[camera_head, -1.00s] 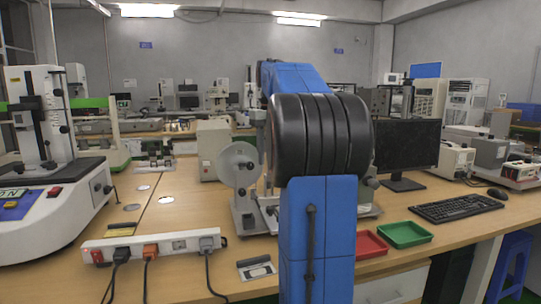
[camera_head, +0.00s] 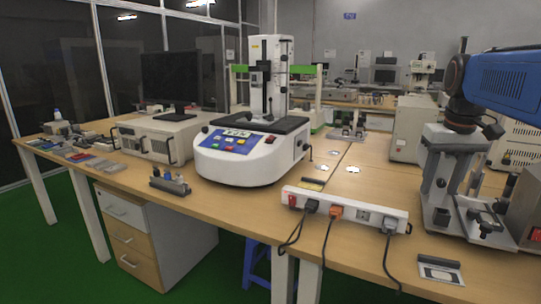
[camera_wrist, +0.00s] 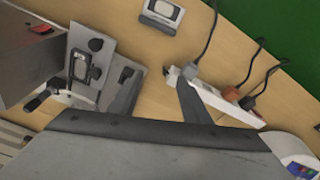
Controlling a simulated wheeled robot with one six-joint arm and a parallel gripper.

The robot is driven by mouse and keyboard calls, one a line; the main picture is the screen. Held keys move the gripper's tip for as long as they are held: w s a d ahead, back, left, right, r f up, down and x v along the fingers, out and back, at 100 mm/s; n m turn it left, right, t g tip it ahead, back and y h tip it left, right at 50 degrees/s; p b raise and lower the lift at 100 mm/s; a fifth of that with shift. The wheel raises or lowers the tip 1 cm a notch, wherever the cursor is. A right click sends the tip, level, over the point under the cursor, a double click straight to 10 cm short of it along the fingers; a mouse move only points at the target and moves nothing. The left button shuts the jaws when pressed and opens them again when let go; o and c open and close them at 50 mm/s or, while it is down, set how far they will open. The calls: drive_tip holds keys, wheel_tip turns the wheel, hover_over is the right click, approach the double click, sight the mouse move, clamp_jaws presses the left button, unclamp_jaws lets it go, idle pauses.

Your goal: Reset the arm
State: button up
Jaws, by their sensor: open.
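My arm's blue link (camera_head: 505,82) reaches in from the right edge of the head view. Its black wrist end hangs over a grey test stand (camera_head: 450,180) on the table. My gripper (camera_wrist: 195,100) shows only in part in the wrist view, as dark grey parts above the table; it is open and I see nothing held in it. My gripper's fingertips are not clear in the head view. The grey stand also shows in the wrist view (camera_wrist: 95,60), to the left.
A white power strip (camera_head: 345,208) with cables lies near the table's front edge. A white machine (camera_head: 255,155) with a blue button panel stands mid-table. A monitor (camera_head: 170,78) stands on a white box unit at left. Green floor (camera_head: 60,260) is clear at lower left.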

drive_tip(key=s+a+f+n+t, duration=0.1)
drive_tip(key=s+a+f, duration=0.6)
drive_tip(key=f, duration=0.3)
drive_tip(key=s+a+f+n+t, duration=0.1)
drive_tip(key=s+a+f+t, duration=0.1)
drive_tip(key=s+a+f, duration=0.6)
wheel_tip(320, 180, down, 2)
drive_tip(key=shift+s+a+y, duration=0.25)
drive_tip(key=shift+a+y, duration=0.15)
drive_tip(key=shift+a, duration=0.3)
